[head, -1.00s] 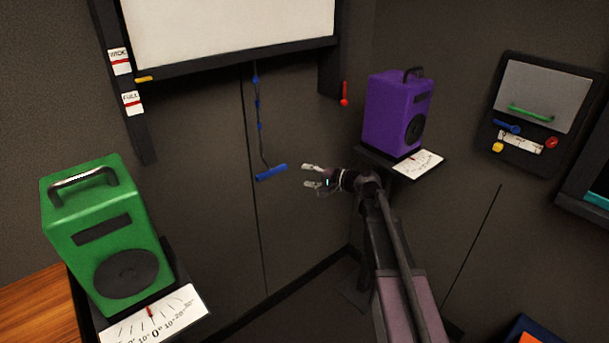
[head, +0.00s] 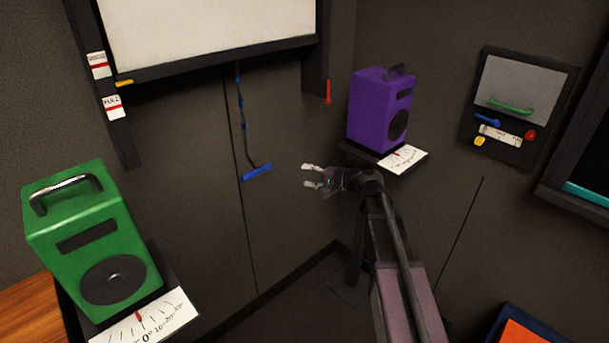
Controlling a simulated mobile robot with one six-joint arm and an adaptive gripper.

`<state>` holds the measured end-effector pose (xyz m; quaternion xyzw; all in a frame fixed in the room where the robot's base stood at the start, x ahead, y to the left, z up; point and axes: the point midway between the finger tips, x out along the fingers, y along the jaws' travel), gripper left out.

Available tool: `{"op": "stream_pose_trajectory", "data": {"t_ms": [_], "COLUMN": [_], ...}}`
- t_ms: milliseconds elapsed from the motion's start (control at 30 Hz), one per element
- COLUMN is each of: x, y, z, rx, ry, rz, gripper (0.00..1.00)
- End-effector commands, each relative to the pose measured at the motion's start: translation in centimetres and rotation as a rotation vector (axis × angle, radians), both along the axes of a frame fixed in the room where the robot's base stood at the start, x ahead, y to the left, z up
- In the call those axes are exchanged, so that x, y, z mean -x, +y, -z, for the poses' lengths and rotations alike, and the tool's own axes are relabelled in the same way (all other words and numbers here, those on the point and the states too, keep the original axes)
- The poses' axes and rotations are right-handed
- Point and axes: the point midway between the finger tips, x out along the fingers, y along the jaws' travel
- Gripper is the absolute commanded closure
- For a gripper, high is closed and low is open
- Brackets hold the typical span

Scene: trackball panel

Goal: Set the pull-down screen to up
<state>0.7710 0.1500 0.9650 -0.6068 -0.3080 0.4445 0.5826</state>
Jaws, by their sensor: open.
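The white pull-down screen (head: 205,30) hangs at the top of the head view, its upper part out of frame. Its dark bottom bar (head: 220,61) carries a yellow pointer (head: 124,83) at the left, between two label cards on the left post. The upper card (head: 97,65) is too small to read surely; the lower one (head: 112,107) seems to read FULL. A cord (head: 242,115) hangs below the bar and ends in a blue handle (head: 257,172). My gripper (head: 308,176) is open and empty, right of the handle and apart from it.
A red lever (head: 327,92) sits on the right post. A purple speaker (head: 380,110) stands on a shelf right of my gripper, and a green speaker (head: 90,240) at the lower left. A wall panel (head: 515,105) is at the right. The space between gripper and handle looks clear.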

Motion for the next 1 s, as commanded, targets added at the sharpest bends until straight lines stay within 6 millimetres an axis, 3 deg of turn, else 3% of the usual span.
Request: {"op": "stream_pose_trajectory", "data": {"t_ms": [1000], "x": [-0.09], "y": [0.17], "z": [-0.39], "rx": [0.0], "ry": [0.0], "rz": [-0.001], "gripper": [0.35]}}
